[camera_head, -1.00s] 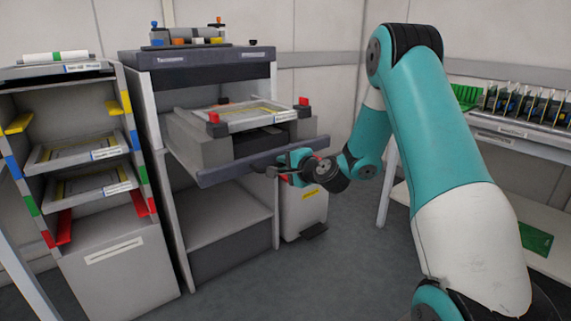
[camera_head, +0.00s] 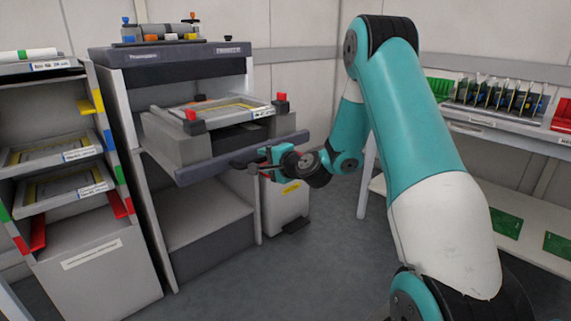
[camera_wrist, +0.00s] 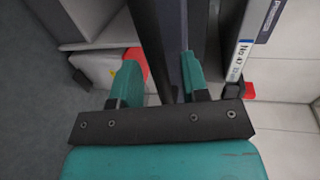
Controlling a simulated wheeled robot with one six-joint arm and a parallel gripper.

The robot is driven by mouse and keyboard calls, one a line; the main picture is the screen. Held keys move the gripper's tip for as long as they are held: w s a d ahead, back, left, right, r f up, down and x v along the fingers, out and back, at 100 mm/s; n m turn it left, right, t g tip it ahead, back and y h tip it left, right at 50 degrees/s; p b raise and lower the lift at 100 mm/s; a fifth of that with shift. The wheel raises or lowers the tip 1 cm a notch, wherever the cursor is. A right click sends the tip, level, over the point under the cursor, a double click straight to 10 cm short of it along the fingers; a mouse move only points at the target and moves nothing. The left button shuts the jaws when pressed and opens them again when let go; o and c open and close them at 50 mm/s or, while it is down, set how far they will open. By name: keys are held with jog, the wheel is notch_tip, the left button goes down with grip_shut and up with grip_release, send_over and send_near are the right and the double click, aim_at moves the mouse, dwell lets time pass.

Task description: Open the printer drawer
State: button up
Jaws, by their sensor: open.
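The printer (camera_head: 175,60) stands left of centre with its drawer (camera_head: 185,170) slid out toward me. The drawer's dark front panel spans the width of the printer. A framed tray (camera_head: 218,108) with red-tipped corner blocks rests on top of the drawer. My gripper (camera_head: 258,162) is open at the drawer front, by the dark handle (camera_head: 243,160). In the wrist view a dark bar (camera_wrist: 150,40), seemingly the handle, passes between the two teal fingers of my gripper (camera_wrist: 158,65), with space on the right side. Exact contact cannot be told.
A shelf trolley (camera_head: 95,260) with trays and coloured tabs stands left of the printer. A white bin (camera_head: 287,212) stands on the floor below and right of the drawer. A bench (camera_head: 505,128) with circuit boards is at right. Floor in front is clear.

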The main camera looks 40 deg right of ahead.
jog(key=b+v, duration=1.2)
jog(key=v, duration=0.4)
jog(key=shift+s, duration=0.25)
